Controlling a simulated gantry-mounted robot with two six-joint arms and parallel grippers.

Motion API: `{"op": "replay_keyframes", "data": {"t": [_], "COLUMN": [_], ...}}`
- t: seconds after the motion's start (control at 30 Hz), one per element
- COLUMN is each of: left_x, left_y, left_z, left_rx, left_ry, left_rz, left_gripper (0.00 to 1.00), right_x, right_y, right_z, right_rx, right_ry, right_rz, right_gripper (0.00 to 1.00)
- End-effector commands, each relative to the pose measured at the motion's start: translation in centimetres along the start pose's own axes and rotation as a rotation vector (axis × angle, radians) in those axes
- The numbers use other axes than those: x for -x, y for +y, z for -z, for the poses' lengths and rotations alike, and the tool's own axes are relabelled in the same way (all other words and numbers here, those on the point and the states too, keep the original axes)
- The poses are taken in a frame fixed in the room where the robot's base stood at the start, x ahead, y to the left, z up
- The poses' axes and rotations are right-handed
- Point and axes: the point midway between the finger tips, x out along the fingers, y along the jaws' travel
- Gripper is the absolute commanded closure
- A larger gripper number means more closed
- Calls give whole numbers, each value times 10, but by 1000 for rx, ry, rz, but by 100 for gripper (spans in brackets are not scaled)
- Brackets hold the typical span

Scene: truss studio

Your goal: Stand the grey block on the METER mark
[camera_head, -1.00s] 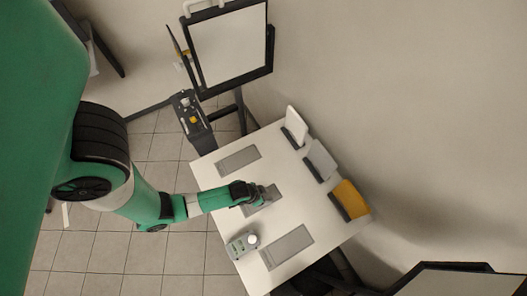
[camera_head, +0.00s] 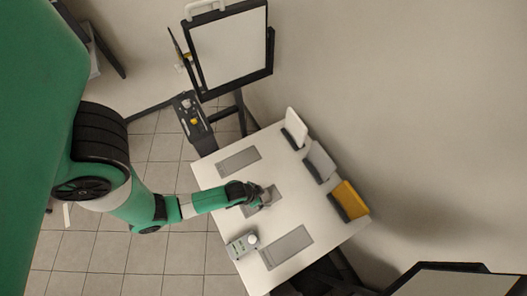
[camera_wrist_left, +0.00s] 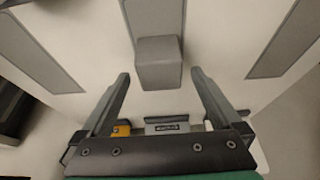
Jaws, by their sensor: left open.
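The grey block (camera_wrist_left: 158,64) stands on the middle grey mark (camera_wrist_left: 155,16) of the white table, straight ahead of my left gripper in the left wrist view. The block (camera_head: 266,197) is small and partly hidden by the gripper in the head view. My left gripper (camera_head: 257,194) is open, with one finger to each side of the block's near end and a gap at both sides. Two more grey marks lie on the table, one farther up (camera_head: 239,160) and one lower (camera_head: 287,247). I cannot read which mark is METER. My right gripper is not in view.
White (camera_head: 295,127), grey (camera_head: 321,161) and yellow (camera_head: 350,200) signs stand along the table's right edge. A grey-green device with a white knob (camera_head: 241,245) sits beside the lower mark. A whiteboard (camera_head: 232,45) stands behind the table.

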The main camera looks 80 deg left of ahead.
Motion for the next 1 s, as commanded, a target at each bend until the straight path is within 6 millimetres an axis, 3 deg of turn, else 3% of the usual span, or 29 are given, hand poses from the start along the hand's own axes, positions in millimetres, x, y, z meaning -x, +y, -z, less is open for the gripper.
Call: {"op": "replay_keyframes", "data": {"t": [0.03, 0.2, 0.33, 0.47, 0.87, 0.93, 1.0], "left_x": [19, 66, 87, 95, 94, 94, 97], "left_y": [0, 0, 0, 0, 0, 2, 9], "left_z": [2, 4, 3, 1, 1, 10, 38], "left_rx": [-1, -1, -2, 0, 0, -2, -8], "left_ry": [1, -1, 0, -1, 1, 19, 71], "left_rz": [0, 0, 0, 0, 0, -5, -19], "left_gripper": [2, 2, 2, 2, 2, 2, 2], "right_x": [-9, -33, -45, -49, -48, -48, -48], "right_y": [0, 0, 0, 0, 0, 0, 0], "right_z": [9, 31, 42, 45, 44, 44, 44], "right_rx": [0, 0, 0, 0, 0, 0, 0], "right_ry": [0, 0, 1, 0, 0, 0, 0], "right_rz": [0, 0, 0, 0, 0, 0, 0], "right_gripper": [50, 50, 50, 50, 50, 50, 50]}}
